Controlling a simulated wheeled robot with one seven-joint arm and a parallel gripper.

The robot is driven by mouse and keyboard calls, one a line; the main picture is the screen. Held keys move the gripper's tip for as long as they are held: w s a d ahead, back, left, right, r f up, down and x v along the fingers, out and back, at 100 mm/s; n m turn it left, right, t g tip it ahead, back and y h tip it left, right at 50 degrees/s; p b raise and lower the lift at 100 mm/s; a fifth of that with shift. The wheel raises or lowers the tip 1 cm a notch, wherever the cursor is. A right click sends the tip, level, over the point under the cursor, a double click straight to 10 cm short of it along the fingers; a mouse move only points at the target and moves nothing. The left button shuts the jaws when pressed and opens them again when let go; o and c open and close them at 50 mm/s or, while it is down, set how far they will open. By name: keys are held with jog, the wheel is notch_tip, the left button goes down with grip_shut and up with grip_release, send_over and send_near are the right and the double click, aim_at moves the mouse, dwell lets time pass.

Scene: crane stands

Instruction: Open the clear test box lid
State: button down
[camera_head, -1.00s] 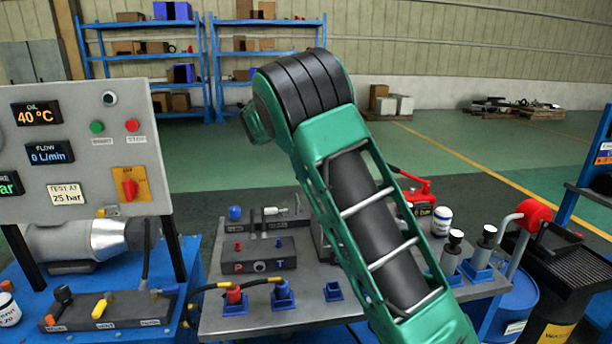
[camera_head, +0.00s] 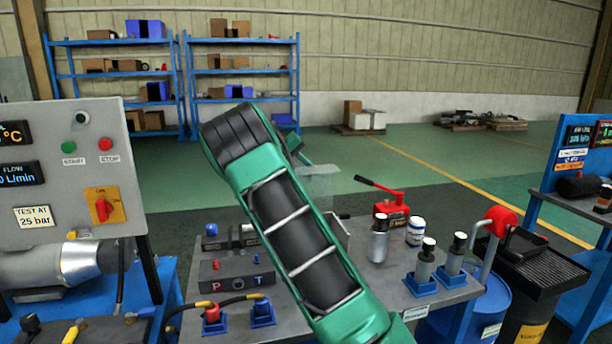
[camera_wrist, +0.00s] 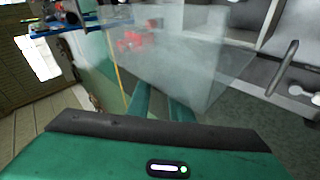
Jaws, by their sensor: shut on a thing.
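The clear lid (camera_head: 320,183) shows faintly in the head view, just right of my green arm. In the wrist view the clear lid (camera_wrist: 185,50) is a large see-through panel that fills the upper middle. My gripper (camera_wrist: 160,105) has two green fingers reaching to the panel's near edge, and they are shut on the lid. The exact grip is hard to make out through the clear panel. In the head view my arm hides most of the gripper and much of the test box.
A red hand pump (camera_head: 391,212), a silver bottle (camera_head: 378,241) and a white canister (camera_head: 415,231) stand to the right. A control panel (camera_head: 70,170) rises at the left.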

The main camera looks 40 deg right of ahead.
jog(key=shift+a+f, duration=0.15)
jog(key=shift+f, duration=0.2)
jog(key=c, duration=1.6)
grip_release()
jog(key=shift+c, duration=0.2)
jog(key=shift+r, duration=0.1)
jog(key=shift+a+r, duration=0.1)
jog(key=shift+r, duration=0.1)
jog(key=v, duration=1)
jog(key=shift+w, duration=0.2)
